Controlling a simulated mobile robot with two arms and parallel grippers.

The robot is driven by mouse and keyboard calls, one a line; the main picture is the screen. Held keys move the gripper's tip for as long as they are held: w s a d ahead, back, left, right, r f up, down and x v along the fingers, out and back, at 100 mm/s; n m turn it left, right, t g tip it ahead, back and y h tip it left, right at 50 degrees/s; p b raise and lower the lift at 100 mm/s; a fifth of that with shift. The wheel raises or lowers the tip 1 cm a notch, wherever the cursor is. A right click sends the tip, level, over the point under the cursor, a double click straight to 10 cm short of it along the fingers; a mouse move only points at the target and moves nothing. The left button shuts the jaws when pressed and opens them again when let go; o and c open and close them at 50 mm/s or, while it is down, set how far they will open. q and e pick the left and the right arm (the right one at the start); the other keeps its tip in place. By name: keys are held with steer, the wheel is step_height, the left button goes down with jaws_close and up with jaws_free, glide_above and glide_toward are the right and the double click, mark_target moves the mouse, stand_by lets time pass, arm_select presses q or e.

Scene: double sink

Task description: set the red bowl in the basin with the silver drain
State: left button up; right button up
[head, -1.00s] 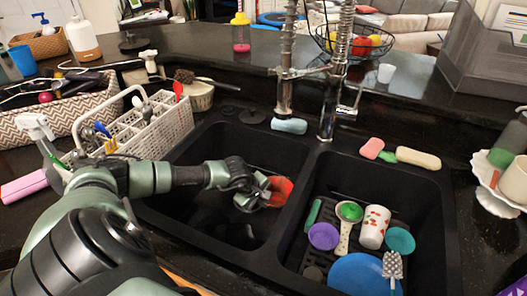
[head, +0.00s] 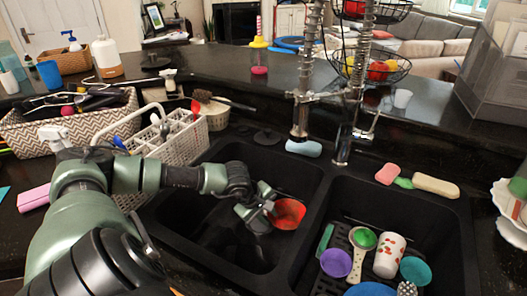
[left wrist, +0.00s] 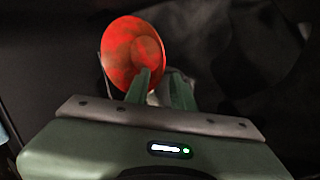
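The red bowl (head: 289,214) is in the left basin (head: 205,232), near the divider, with its opening turned up and tilted. My left gripper (head: 266,204) is down in that basin, just left of the bowl. In the left wrist view, the fingers (left wrist: 161,84) are apart. One finger overlaps the red bowl (left wrist: 132,50) and the other is beside its rim. I cannot tell whether they touch it. A pale grey shape shows behind the fingers, too unclear to name. No drain shows clearly. My right gripper is out of view.
The right basin (head: 440,225) holds a purple cup (head: 336,263), a spotted cup (head: 389,255), a teal cup (head: 415,270) and other items on a dark rack. A divider and the tall faucet (head: 343,145) stand between the basins. A white caddy (head: 170,135) borders the left basin.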

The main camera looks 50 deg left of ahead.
arm_select(q)
steer(key=shift+v, duration=2.1)
